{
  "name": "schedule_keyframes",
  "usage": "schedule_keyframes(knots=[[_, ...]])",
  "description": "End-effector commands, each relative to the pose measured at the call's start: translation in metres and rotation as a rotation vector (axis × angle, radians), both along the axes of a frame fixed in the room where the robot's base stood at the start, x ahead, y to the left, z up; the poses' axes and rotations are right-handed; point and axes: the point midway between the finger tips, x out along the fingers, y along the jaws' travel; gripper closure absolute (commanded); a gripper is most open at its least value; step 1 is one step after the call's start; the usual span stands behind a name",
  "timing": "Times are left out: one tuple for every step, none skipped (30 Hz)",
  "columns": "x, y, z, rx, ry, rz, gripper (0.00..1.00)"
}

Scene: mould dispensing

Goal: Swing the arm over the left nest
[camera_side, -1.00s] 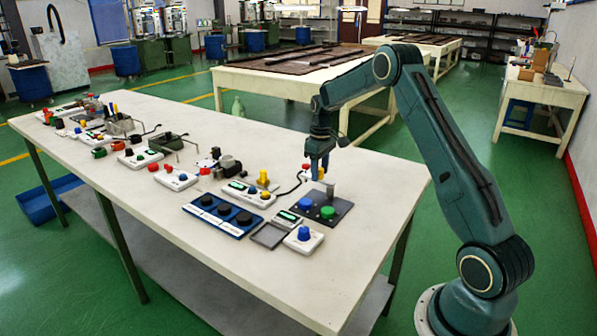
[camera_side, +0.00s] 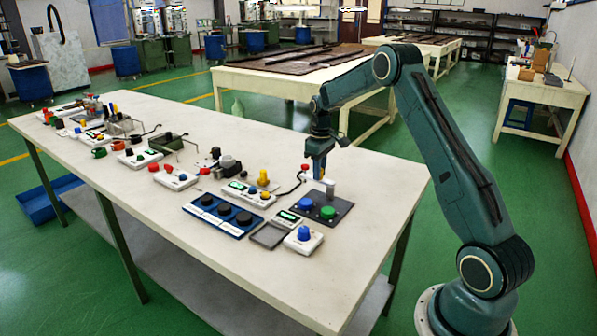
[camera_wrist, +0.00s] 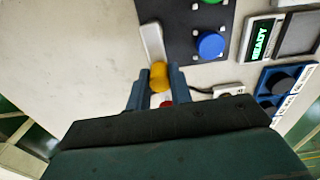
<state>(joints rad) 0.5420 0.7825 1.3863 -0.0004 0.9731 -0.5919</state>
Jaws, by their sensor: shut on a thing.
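My gripper (camera_side: 319,176) points down near the back edge of a dark plate (camera_side: 343,210). In the wrist view, its blue fingers (camera_wrist: 158,78) are shut on a yellow round piece (camera_wrist: 159,72). On the plate are a blue round piece (camera_side: 306,203) and a green round piece (camera_side: 327,212), with small white marks around them in the wrist view. A pale upright post (camera_side: 331,190) stands at the plate's back, close to my gripper. Which spot is the left nest I cannot tell for sure.
A blue tray (camera_side: 213,222) with several dark discs lies left of the plate. A small display unit (camera_side: 285,218), a grey tray (camera_side: 268,236) and a white box with a blue knob (camera_side: 303,240) are in front. A red button (camera_side: 305,167) is by my gripper. The table's front right is clear.

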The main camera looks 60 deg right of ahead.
Motion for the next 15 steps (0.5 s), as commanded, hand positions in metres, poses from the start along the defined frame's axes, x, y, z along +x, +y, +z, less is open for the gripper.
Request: schedule_keyframes(knots=[[0.000, 0.001, 0.001, -0.001, -0.001, 0.019, 1.00], [0.000, 0.001, 0.001, -0.001, -0.001, 0.032, 1.00], [0.000, 0.002, 0.001, -0.001, -0.001, 0.052, 1.00], [0.000, 0.003, 0.001, -0.001, -0.001, 0.068, 1.00], [0.000, 0.003, 0.001, -0.001, -0.001, 0.086, 1.00], [-0.001, 0.004, 0.001, -0.001, 0.000, 0.112, 1.00], [-0.001, 0.005, 0.001, -0.001, 0.000, 0.133, 1.00], [-0.001, 0.006, 0.001, -0.001, 0.000, 0.155, 1.00], [-0.001, 0.007, 0.001, -0.001, 0.000, 0.185, 1.00], [-0.001, 0.008, 0.002, -0.001, 0.000, 0.210, 1.00], [-0.001, 0.009, 0.002, -0.001, -0.001, 0.236, 1.00], [-0.002, 0.011, 0.002, -0.001, 0.000, 0.271, 1.00], [-0.002, 0.012, 0.002, -0.001, 0.000, 0.298, 1.00], [-0.003, 0.013, 0.001, -0.001, 0.000, 0.326, 1.00], [-0.003, 0.014, 0.001, -0.001, 0.000, 0.363, 1.00]])
